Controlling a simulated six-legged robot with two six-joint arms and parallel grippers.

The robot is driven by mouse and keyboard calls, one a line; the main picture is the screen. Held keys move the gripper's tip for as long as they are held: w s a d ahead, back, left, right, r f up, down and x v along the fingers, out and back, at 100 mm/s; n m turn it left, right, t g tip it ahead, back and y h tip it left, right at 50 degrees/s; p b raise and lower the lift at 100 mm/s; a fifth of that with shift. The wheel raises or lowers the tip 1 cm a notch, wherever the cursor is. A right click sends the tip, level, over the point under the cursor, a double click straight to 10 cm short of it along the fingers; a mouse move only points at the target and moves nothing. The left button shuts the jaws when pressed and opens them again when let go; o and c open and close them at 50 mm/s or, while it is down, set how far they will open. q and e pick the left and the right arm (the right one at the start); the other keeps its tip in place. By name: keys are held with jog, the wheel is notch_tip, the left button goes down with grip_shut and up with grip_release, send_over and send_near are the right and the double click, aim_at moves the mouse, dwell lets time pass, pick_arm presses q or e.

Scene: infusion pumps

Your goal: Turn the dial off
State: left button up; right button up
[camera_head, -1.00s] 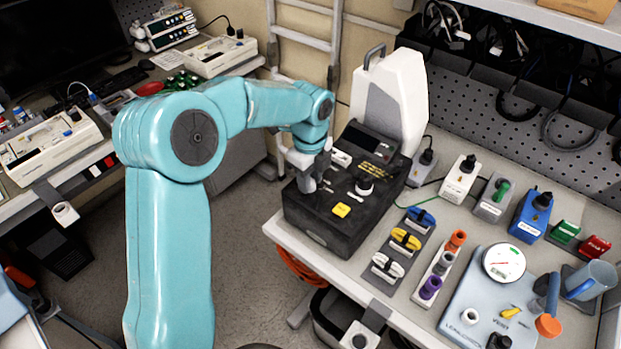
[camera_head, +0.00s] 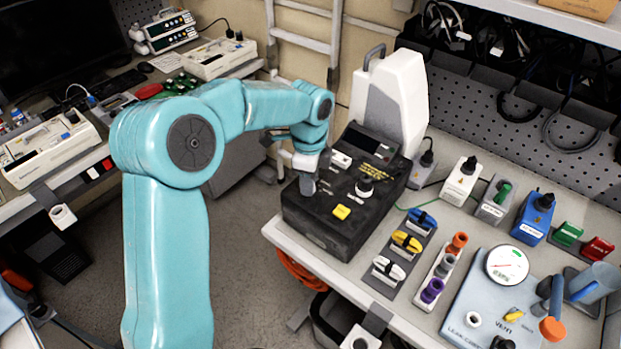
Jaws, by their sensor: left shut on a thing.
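A black box-shaped device (camera_head: 322,224) stands at the left end of the workbench. Its top panel carries a black dial with a pale ring (camera_head: 364,187), a yellow button (camera_head: 341,212), a white label and a small screen. My left gripper (camera_head: 307,188) points down onto the left part of the panel, to the left of the dial. It is shut on a small part there; the fingers hide that part, so I cannot tell what it is. My right gripper is not in view.
A white upright unit (camera_head: 391,100) stands behind the device. Coloured clamps (camera_head: 407,241), connectors and a grey-blue board with a gauge (camera_head: 507,263) lie to the right. A pegboard with cables (camera_head: 560,130) runs along the back. Open floor lies left of the bench.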

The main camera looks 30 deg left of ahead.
pick_arm(q)
jog(key=shift+s+a+f, duration=0.1)
jog(key=shift+s+f, duration=0.1)
jog(key=shift+f, duration=0.1)
jog(key=o, duration=1)
jog(key=shift+a, duration=0.1)
jog(key=shift+o, duration=0.2)
jog(key=shift+a, duration=0.15)
jog(key=shift+w+d+r, duration=0.1)
jog(key=shift+d+r, duration=0.15)
notch_tip(320, 180, up, 16)
jog(key=shift+a, duration=0.15)
jog(key=shift+a, duration=0.1)
